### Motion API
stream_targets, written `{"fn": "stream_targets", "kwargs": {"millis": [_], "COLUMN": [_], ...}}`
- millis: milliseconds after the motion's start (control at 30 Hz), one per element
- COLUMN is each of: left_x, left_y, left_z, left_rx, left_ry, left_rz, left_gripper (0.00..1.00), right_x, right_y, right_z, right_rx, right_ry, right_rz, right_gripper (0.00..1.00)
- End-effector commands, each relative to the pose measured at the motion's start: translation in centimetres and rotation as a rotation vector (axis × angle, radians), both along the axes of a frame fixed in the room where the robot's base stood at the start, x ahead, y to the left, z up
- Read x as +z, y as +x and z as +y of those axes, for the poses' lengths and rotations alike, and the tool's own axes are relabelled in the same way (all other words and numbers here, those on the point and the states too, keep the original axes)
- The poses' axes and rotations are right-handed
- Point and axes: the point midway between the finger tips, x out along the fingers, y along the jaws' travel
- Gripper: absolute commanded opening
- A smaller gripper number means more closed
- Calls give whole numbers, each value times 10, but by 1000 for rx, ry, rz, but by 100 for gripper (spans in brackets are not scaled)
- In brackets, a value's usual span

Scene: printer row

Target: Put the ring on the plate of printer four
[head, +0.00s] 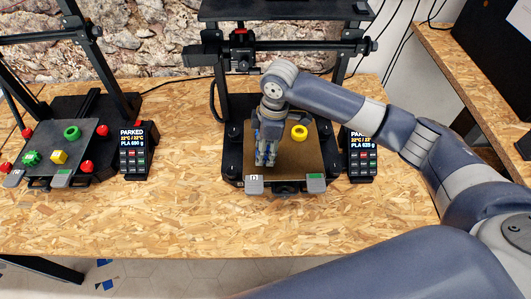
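A yellow ring (299,132) lies on the brown plate (296,165) of the middle printer, in the plate's right half. A green ring (72,132) lies on the dark plate (84,150) of the left printer. My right gripper (265,162) points down over the left half of the brown plate, left of the yellow ring and apart from it. Its fingers look close together, but their gap and anything between them cannot be made out. The number on the printers' small tags is too small to read surely. My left gripper is not in view.
A green gear-like piece (31,157) and a yellow block (59,156) also lie on the left plate. Display boxes (133,150) (362,160) reading PARKED stand beside the printers.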

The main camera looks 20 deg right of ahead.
Motion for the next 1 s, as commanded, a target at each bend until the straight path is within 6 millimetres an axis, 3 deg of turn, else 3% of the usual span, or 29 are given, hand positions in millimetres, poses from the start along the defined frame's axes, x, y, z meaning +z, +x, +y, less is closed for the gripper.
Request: {"fn": "stream_targets", "kwargs": {"millis": [200,600,633,700,1000], "left_x": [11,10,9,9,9], "left_y": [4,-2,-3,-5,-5], "left_z": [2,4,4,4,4], "left_rx": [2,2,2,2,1], "left_ry": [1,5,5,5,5], "left_rz": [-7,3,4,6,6], "left_gripper": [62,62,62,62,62], "right_x": [-28,-35,-35,-35,-34], "right_y": [-1,-1,-1,-1,-1], "right_z": [0,0,0,0,0], "right_rx": [-1,0,0,0,0], "right_ry": [-2,-2,-2,-2,-2], "right_rz": [3,2,1,1,1], "right_gripper": [30,30,45,61,61]}}
